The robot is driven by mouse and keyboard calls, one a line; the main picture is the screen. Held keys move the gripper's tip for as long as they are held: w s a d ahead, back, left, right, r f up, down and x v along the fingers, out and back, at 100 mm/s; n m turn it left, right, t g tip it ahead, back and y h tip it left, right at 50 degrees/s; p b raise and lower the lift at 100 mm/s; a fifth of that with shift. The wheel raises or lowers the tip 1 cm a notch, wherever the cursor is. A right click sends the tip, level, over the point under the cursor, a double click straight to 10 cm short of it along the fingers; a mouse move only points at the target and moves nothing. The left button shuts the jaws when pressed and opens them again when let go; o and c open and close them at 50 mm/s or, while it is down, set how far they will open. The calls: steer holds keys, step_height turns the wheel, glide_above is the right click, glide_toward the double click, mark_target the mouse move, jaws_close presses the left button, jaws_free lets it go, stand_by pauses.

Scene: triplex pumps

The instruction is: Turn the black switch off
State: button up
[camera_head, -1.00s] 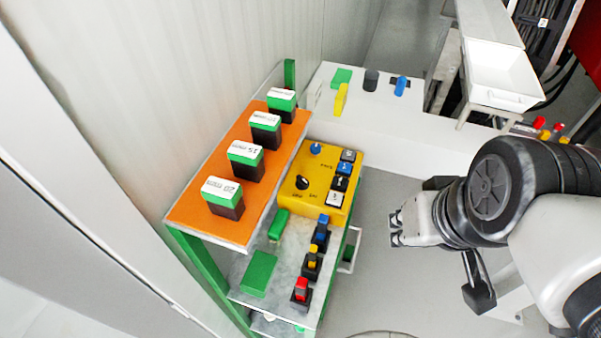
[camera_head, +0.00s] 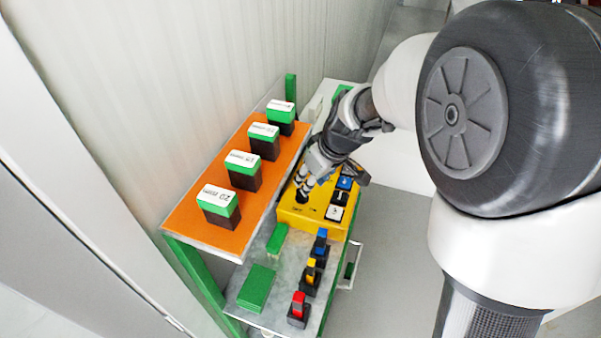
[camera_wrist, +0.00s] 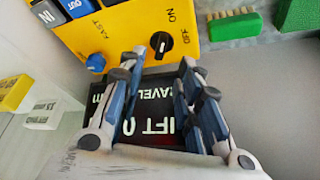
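The black switch (camera_wrist: 161,44) is a round knob with a pale pointer mark on the yellow control box (camera_wrist: 120,25). In the wrist view it has ON and OFF lettering to its right. It lies just beyond the fingertips of my gripper (camera_wrist: 160,72), which are spread apart with nothing held between them. In the head view my gripper (camera_head: 307,180) points down over the yellow box (camera_head: 325,226), with its fingertips close to the black switch (camera_head: 302,197). Contact cannot be told. My gripper and arm hide the box's far part.
Black blocks with green, labelled tops stand on the orange shelf (camera_head: 190,215) beside the box. Green blocks (camera_head: 257,288) and small switches with red, yellow and blue tops stand on the grey shelf in front. A green brush (camera_wrist: 236,25) lies near the box.

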mark_target(302, 196)
steer(key=b+x, duration=0.2)
steer(key=x, duration=0.5)
steer(key=shift+f, duration=0.15)
steer(key=shift+c, duration=0.4)
jaws_close()
